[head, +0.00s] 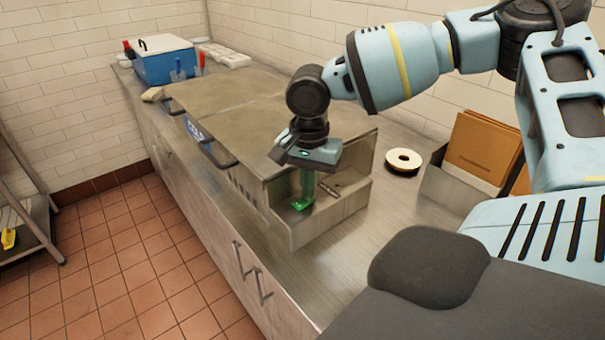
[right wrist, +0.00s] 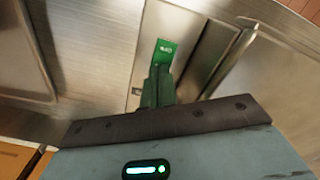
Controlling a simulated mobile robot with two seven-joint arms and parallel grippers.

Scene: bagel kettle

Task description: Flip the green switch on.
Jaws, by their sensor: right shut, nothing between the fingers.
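The green switch (head: 301,205) sits low in the open recess at the near end of the large steel kettle unit (head: 225,105). In the right wrist view the switch (right wrist: 165,52) is a bright green piece with a small pale marking. My right gripper (head: 306,195) points down into the recess, with its darker green fingers shut and empty. In the right wrist view the fingertips (right wrist: 158,72) are right at the switch's near edge. I cannot tell whether they touch it. The fingers hide part of the switch. My left gripper is not in view.
A metal bar (head: 328,190) lies beside the switch in the recess. A blue box (head: 165,62) is at the counter's far end.

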